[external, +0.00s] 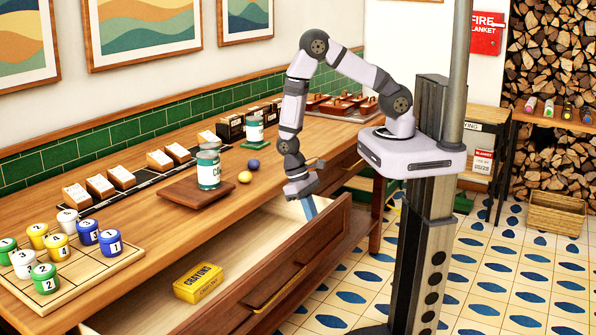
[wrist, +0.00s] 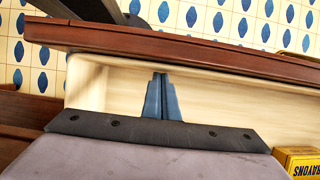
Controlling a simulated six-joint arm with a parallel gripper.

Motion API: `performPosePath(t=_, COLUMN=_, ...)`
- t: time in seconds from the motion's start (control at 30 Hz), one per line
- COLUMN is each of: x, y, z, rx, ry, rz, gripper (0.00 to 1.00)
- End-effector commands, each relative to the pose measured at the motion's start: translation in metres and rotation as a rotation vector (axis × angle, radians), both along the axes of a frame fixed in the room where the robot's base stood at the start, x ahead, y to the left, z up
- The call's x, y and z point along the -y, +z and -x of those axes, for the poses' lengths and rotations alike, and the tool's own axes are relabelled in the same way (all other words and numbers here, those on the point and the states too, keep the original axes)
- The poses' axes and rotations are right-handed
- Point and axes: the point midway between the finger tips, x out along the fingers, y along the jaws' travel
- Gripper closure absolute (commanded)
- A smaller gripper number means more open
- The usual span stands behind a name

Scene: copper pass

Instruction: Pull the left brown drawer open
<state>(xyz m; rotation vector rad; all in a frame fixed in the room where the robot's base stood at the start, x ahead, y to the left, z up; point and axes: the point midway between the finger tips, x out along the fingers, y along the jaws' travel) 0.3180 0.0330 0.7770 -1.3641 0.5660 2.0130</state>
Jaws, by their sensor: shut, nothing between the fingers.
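The left brown drawer (external: 262,283) stands pulled out from the wooden counter, with its pale inside showing. Its brass handle (external: 276,289) is on the outer front face. My gripper (external: 310,212) points down into the right end of the open drawer, behind the front panel. In the wrist view its blue fingers (wrist: 161,78) are together with nothing between them, over the pale drawer floor. The drawer's front panel (wrist: 180,45) runs across the top of that view. I cannot tell whether the fingertips touch the panel.
A yellow crayons box (external: 199,284) lies in the drawer, also at the wrist view's corner (wrist: 299,162).

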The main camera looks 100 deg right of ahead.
Motion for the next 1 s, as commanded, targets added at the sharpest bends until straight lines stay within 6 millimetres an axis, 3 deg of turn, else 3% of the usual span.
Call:
performPosePath(t=0.47, x=-0.008, y=-0.001, z=0.008, rx=-0.002, ry=0.004, rz=-0.001, gripper=1.0)
performPosePath(t=1.0, x=-0.078, y=-0.002, z=0.079, rx=-0.002, ry=0.008, rz=-0.001, gripper=1.0)
